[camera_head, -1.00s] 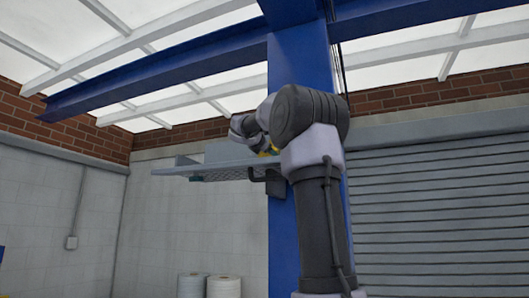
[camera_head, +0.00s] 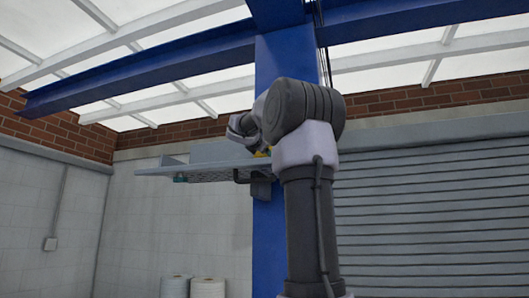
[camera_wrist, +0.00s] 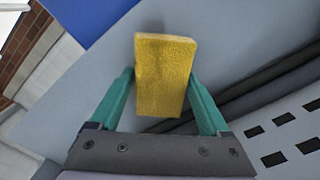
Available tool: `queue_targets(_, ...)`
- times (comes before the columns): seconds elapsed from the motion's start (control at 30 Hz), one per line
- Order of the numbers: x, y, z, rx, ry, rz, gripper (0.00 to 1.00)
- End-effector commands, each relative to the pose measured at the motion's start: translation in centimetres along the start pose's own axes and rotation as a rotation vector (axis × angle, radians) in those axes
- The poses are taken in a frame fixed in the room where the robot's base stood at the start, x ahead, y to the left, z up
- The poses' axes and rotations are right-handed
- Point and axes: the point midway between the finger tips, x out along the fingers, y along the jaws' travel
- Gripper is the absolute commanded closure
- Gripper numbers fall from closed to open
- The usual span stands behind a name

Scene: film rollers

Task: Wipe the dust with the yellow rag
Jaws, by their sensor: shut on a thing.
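In the wrist view, my gripper (camera_wrist: 161,76) is shut on the yellow rag (camera_wrist: 163,60), with one teal finger at each side. The rag looks like a flat rectangular pad and sticks out past the fingertips. Behind it is a grey flat surface, but I cannot tell whether the rag touches it. In the head view, only a small yellow bit of the rag (camera_head: 264,153) shows behind my arm, close to a grey shelf (camera_head: 200,169). My gripper is mostly hidden there by the arm. I cannot make out any dust.
The shelf is raised, with a perforated part and a dark bracket below, beside a blue column (camera_head: 267,240). Two white rolls (camera_head: 207,288) stand low behind. A grey roller shutter (camera_head: 430,220) fills the right. Open space lies left of the shelf.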

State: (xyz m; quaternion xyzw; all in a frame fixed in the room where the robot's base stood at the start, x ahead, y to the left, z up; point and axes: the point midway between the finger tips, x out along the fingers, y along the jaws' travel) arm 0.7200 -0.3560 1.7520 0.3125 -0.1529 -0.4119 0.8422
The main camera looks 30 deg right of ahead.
Motion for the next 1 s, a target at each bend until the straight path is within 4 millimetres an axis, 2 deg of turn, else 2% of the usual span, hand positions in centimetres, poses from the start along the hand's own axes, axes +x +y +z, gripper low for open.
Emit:
queue_targets(0.3,0.2,2.1,-1.9,-0.001,0.002,0.002,0.64)
queue_targets(0.53,0.2,2.6,-2.4,-0.003,0.002,0.001,0.64)
queue_targets(0.8,0.1,4.3,-3.9,-0.002,0.003,0.002,0.64)
queue_targets(1.0,0.0,4.9,-4.3,-0.001,0.001,0.001,0.64)
